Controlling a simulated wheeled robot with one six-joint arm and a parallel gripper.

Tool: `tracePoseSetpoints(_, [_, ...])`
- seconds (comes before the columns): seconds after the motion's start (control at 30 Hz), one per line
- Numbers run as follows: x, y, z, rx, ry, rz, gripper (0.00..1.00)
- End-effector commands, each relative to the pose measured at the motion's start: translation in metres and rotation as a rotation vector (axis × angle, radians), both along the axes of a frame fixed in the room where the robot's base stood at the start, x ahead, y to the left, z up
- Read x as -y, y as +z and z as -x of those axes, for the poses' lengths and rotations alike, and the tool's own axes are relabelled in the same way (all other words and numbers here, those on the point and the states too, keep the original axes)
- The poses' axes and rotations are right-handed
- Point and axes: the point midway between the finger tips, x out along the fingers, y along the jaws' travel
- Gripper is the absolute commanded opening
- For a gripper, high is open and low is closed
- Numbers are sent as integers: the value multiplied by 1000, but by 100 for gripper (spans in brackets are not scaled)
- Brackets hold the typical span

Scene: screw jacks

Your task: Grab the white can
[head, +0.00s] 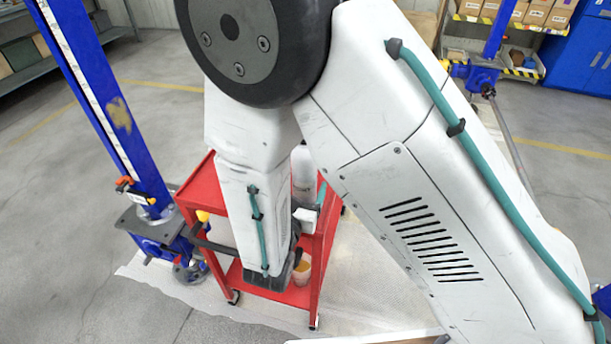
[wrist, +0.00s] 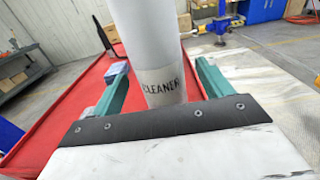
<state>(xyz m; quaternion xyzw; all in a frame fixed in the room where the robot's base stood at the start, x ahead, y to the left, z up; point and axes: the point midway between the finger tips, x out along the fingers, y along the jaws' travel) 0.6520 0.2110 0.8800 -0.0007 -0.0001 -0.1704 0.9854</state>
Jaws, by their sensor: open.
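The white can (wrist: 150,40) stands upright on the red cart in the wrist view, with a grey band reading "CLEANER" low on its side. It also shows in the head view (head: 303,172), partly hidden behind my arm. My gripper (wrist: 162,72) has its two teal fingers apart, one on each side of the can. A gap shows on both sides of the can, and the fingers do not appear to touch it. The can's top is out of the wrist view. My arm hides most of the gripper in the head view.
The red cart (head: 201,190) has raised rims and a lower shelf holding a cup (head: 301,273). A blue post (head: 105,100) stands close on its left. A blue-and-white item (wrist: 118,70) lies behind the left finger.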

Motion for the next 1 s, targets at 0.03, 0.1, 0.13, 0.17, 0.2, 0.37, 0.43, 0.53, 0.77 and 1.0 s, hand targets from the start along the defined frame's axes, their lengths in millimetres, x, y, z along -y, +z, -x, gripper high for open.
tracePoseSetpoints(0.03, [3, 0, -7, 0, -4, -1, 79])
tracePoseSetpoints(0.1, [7, 1, -17, 1, -5, -2, 79])
tracePoseSetpoints(0.13, [9, 1, -22, 1, -6, -2, 79])
tracePoseSetpoints(0.17, [10, 1, -26, 2, -5, -2, 79])
tracePoseSetpoints(0.2, [12, 1, -32, 1, -6, -2, 79])
tracePoseSetpoints(0.37, [17, 1, -44, -1, -5, 0, 79])
tracePoseSetpoints(0.43, [17, 1, -45, -1, -4, 0, 79])
tracePoseSetpoints(0.53, [18, 1, -45, -1, -5, 0, 79])
tracePoseSetpoints(0.77, [19, 1, -45, -1, -6, -1, 28])
tracePoseSetpoints(1.0, [18, 2, -45, 1, -6, -2, 19])
